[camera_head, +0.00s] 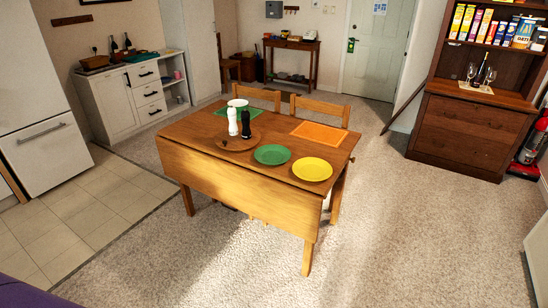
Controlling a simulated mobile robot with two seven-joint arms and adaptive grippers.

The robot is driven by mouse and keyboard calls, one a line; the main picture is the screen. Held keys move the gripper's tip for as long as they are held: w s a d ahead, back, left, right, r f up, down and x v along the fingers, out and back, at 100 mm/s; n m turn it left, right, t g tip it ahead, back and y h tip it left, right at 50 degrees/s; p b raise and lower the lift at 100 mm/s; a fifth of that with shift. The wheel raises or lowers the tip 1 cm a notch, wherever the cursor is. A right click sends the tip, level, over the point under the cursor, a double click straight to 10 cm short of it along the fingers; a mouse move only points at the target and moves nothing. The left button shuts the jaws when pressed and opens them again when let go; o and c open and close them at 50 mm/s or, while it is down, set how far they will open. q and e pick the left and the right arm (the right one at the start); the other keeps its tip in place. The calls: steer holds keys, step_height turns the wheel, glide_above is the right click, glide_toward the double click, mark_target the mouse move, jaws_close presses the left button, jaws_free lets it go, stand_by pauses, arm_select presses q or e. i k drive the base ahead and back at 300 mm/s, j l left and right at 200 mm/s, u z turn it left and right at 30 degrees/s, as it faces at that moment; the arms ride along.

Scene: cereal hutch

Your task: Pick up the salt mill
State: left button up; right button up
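Two mills stand upright side by side on a round wooden board (227,145) on the wooden table (292,133). The white mill (232,122), which looks like the salt mill, is on the left. The black mill (246,125) is just to its right. No labels are readable. Neither of my grippers is in view.
A white bowl (238,103) is behind the mills on a green mat. A green plate (272,154), a yellow plate (312,169) and an orange mat (319,133) lie to the right. Chairs (320,107) stand behind the table. Carpet in front is clear.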

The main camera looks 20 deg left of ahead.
mark_target(233, 128)
steer(key=i+j, duration=0.15)
steer(key=j, duration=0.7)
steer(key=i+j+z, duration=0.15)
steer(key=j, duration=0.7)
steer(key=i+j, duration=0.15)
steer(key=j, duration=0.7)
steer(key=i+j+z, duration=0.1)
steer(key=j, duration=0.75)
steer(key=i+j+z, duration=0.1)
steer(key=j, duration=0.75)
